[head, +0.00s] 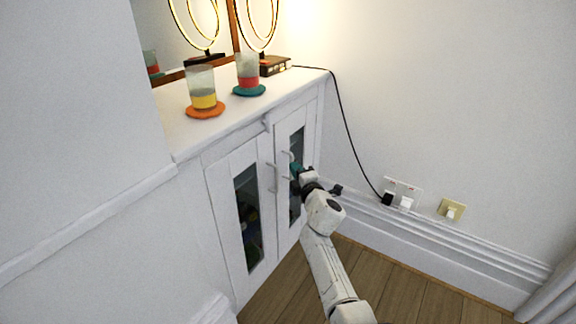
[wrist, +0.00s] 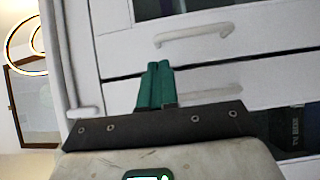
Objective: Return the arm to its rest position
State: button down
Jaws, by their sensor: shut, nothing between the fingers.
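My arm reaches up from the bottom of the head view to the front of a white cabinet. My gripper (head: 295,168) is close to the door handles there. In the wrist view my gripper (wrist: 155,84) shows two green fingers side by side, shut with nothing between them. A pale door handle (wrist: 194,34) lies ahead of the fingertips, and a second handle (wrist: 205,91) is partly behind the gripper. I cannot tell whether the fingers touch the door.
The white cabinet (head: 190,140) has two glass-panelled doors, which look shut. On top stand a yellow-banded glass (head: 202,88) on an orange coaster, a red-banded glass (head: 247,72) on a teal coaster, and a lamp (head: 273,65). Wall sockets (head: 402,192) and open wood floor (head: 400,290) lie right.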

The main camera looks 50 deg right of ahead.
jog(key=s+p, duration=0.2)
jog(key=s, duration=0.5)
jog(key=shift+s+d, duration=0.3)
jog(key=shift+d, duration=0.1)
jog(key=shift+h, duration=0.3)
jog(key=s+a+f+m+g+y, duration=0.4)
jog(key=s+a, duration=0.4)
jog(key=a, duration=0.4)
jog(key=s+a+f+m+g+y, duration=0.3)
jog(key=s+a+m+g, duration=0.15)
jog(key=s+a, duration=0.55)
jog(key=s+a+f+m+g+y, duration=0.3)
jog(key=s+a+g, duration=0.3)
jog(key=a, duration=0.7)
notch_tip(320, 180, up, 24)
jog(key=s+p, duration=0.1)
jog(key=p, duration=2.3)
jog(key=shift+s+a+p, duration=0.15)
jog(key=shift+s+p, duration=0.1)
jog(key=shift+p, duration=0.15)
